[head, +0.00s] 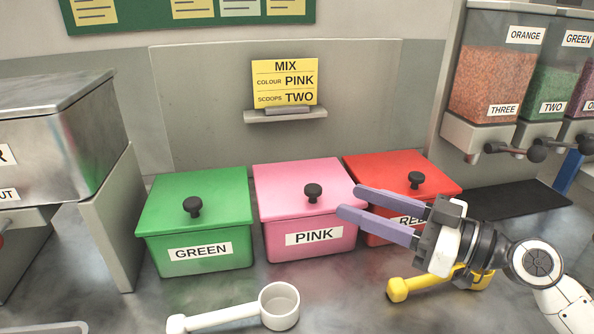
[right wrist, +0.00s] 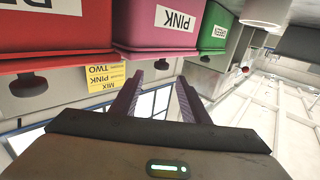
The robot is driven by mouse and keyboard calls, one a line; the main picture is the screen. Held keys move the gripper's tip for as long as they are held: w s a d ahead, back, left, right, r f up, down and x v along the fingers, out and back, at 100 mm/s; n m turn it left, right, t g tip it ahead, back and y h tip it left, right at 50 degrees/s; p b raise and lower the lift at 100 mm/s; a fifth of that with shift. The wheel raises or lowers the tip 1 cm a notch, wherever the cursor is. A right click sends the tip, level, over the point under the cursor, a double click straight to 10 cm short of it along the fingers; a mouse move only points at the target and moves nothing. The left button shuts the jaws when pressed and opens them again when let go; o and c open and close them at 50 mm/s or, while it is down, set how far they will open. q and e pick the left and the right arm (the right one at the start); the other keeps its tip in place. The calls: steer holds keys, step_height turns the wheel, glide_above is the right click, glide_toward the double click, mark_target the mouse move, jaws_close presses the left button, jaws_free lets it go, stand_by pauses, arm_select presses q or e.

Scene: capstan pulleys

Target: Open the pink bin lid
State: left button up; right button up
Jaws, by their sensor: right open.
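The pink bin (head: 309,236) stands in the middle of three bins, with a "PINK" label on its front. Its pink lid (head: 285,185) is on, with a black knob (head: 313,192) on top. In the right wrist view the pink bin (right wrist: 155,35) appears upside down beyond the fingers. My right gripper (head: 348,202) is open and empty. In the head view its two purple fingers point left, their tips near the right edge of the pink bin and short of the knob. My left gripper is not in view.
A green bin (head: 200,250) stands left and a red bin (head: 392,165) right, both lidded. A white scoop (head: 279,307) and a yellow scoop (head: 405,287) lie in front. Dispensers (head: 493,85) hang at right. A yellow card (head: 285,82) reads "MIX, COLOUR PINK, SCOOPS TWO".

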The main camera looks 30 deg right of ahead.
mark_target(313, 187)
steer(key=p+x, duration=0.1)
steer(key=x, duration=0.1)
steer(key=p+x, duration=0.1)
steer(key=x, duration=0.2)
steer(key=p+x, duration=0.1)
steer(key=x, duration=0.2)
steer(key=shift+a+r+p, duration=0.15)
steer(key=shift+r+p, duration=0.15)
steer(key=shift+p, duration=0.05)
steer(key=shift+w+a+f, duration=0.1)
steer(key=shift+w+a, duration=0.05)
steer(key=shift+w, duration=0.1)
steer(key=shift+w+a+f, duration=0.1)
steer(key=shift+w+a, duration=0.1)
steer(key=shift+w, duration=0.1)
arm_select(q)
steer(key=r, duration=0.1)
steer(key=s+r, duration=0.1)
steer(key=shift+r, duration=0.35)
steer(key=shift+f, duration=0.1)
arm_select(e)
steer(key=shift+c, duration=0.5)
jaws_close()
